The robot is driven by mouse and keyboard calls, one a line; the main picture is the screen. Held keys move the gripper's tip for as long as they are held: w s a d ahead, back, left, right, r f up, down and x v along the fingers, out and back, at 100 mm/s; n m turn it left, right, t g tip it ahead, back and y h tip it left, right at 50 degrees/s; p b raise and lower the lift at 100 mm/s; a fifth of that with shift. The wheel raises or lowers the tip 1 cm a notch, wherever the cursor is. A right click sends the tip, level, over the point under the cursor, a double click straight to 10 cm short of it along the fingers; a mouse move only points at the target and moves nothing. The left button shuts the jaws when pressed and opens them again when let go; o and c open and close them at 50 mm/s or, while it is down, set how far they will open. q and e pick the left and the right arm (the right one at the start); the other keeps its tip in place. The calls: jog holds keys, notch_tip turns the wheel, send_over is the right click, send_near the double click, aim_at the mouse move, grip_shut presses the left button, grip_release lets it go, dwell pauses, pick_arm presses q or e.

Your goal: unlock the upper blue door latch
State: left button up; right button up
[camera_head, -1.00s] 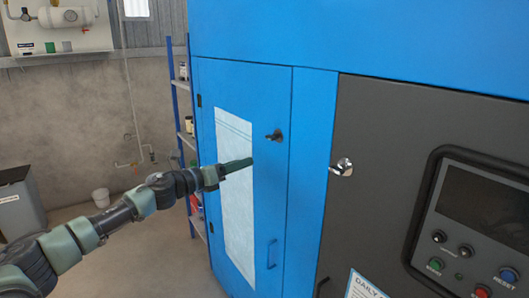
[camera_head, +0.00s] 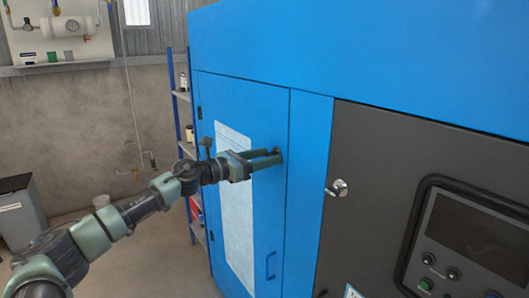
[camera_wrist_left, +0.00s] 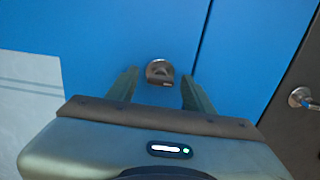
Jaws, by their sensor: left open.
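The blue door (camera_head: 270,205) is shut on the front of the large blue machine. Its upper latch (camera_wrist_left: 160,71) is a small dark and silver knob, seen in the left wrist view on the blue panel left of the door's seam. In the head view the latch (camera_head: 278,153) is mostly hidden behind my fingertips. My left gripper (camera_head: 277,156) is open, its two green fingers pointing at the door. In the left wrist view the fingers (camera_wrist_left: 160,84) stand on either side of the latch, with a gap to each side. My right gripper is not in view.
A silver latch (camera_head: 337,188) sits on the dark panel to the right. A blue handle (camera_head: 271,264) is lower on the door. A shelf rack (camera_head: 181,105) stands left of the machine, and a grey bin (camera_head: 20,208) is at far left.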

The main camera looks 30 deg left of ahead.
pick_arm(q)
jog(key=c, duration=1.1)
grip_shut()
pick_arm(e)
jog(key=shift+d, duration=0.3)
